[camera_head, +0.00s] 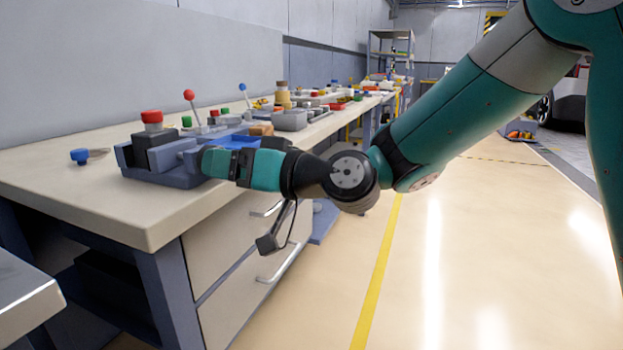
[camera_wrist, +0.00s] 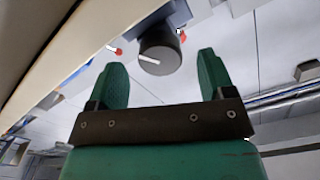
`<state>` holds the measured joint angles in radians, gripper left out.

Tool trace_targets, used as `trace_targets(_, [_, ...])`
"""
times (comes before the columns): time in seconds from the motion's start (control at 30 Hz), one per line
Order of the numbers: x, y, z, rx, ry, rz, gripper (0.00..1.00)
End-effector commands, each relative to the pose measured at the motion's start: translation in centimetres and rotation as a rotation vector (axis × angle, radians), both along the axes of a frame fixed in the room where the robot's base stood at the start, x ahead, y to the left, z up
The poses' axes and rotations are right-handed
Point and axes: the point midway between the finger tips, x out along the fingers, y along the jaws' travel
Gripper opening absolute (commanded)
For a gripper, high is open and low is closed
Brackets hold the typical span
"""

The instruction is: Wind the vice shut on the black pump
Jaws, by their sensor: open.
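The blue-grey vice (camera_head: 182,177) sits at the near edge of the workbench. The black pump (camera_head: 158,138), with a red cap on top, stands upright between the vice's jaws; whether both jaws touch it I cannot tell. My gripper (camera_head: 207,162) points level at the right end of the vice and covers that end in the head view. In the wrist view my gripper (camera_wrist: 162,58) is open. A dark round knob with a white line, apparently the vice's winding knob (camera_wrist: 160,50), shows in the gap between the fingertips, apart from both fingers.
A blue-capped item (camera_head: 79,156) lies left of the vice. Red and blue ball-topped levers (camera_head: 189,95) and a grey box (camera_head: 290,121) stand behind it. Drawers (camera_head: 235,240) are under the bench edge. The floor to the right (camera_head: 460,260) is clear.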

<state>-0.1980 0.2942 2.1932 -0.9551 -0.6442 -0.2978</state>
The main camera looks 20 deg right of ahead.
Motion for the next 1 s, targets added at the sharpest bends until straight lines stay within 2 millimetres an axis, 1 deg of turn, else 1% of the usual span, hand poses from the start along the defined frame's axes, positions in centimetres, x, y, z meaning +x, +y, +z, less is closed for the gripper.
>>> trace_targets(0.03, [-0.6, -1.2, -0.2, 0.001, 0.002, -0.008, 0.76])
trace_targets(0.3, [-5.1, -6.7, -0.3, 0.001, 0.000, -0.009, 0.76])
trace_targets(0.4, [-6.4, -8.5, -0.2, 0.000, 0.000, -0.009, 0.76])
trace_targets(0.5, [-7.4, -9.7, -0.1, 0.002, 0.000, -0.007, 0.76])
trace_targets(0.7, [-8.5, -10.9, -0.1, 0.001, 0.000, -0.003, 0.76])
trace_targets(1.0, [-8.6, -11.0, 0.0, 0.001, 0.000, 0.000, 0.76])
